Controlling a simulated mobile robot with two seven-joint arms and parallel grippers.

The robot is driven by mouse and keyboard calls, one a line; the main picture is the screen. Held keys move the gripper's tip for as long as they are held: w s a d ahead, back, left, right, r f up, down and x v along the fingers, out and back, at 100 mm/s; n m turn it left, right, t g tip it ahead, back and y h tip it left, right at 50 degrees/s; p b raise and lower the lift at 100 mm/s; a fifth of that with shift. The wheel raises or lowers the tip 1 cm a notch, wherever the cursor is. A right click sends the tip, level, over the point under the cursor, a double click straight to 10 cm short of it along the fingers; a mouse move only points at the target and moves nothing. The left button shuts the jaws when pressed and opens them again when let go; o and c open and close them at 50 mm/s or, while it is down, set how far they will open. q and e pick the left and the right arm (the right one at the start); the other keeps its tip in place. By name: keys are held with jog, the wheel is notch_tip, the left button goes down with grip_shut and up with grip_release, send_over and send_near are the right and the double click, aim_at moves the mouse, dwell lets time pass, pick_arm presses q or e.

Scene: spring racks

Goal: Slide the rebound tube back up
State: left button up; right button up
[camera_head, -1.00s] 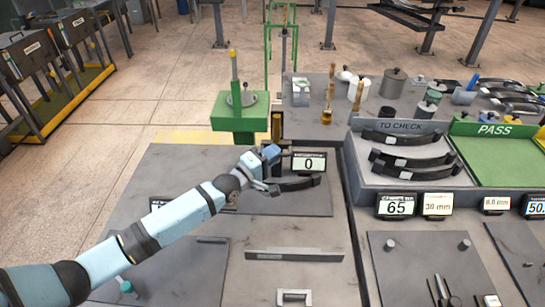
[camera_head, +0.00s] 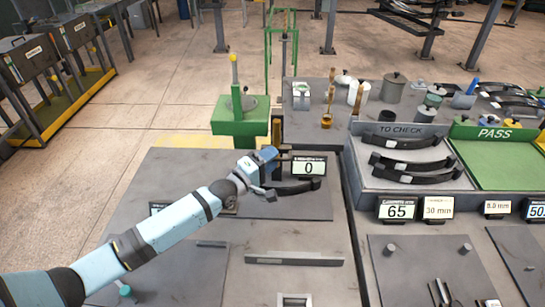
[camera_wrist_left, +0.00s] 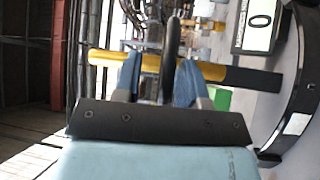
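A yellow tube with a black end (camera_wrist_left: 215,72), which I take to be the rebound tube, runs across the left wrist view. A dark ring or flange (camera_wrist_left: 170,40) crosses it. My left gripper (camera_wrist_left: 158,78) has its two blue fingers apart along the tube, with the ring between them, closer to the right finger. I cannot tell whether either finger touches it. In the head view my left gripper (camera_head: 272,158) is beside a display reading 0 (camera_head: 309,167), and a short upright yellow-and-black piece (camera_head: 276,129) shows just behind it. My right gripper is not in view.
A curved black spring (camera_head: 293,187) lies just right of and below the gripper. A green stand (camera_head: 240,116) with a yellow-tipped post is behind. The TO CHECK rack (camera_head: 380,180) and green PASS tray (camera_head: 505,165) are at right. A grey bar (camera_head: 293,258) lies in front.

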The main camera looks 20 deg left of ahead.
pick_arm(q)
jog(key=b+v, duration=0.2)
jog(key=v, duration=1.1)
jog(key=shift+r, duration=0.1)
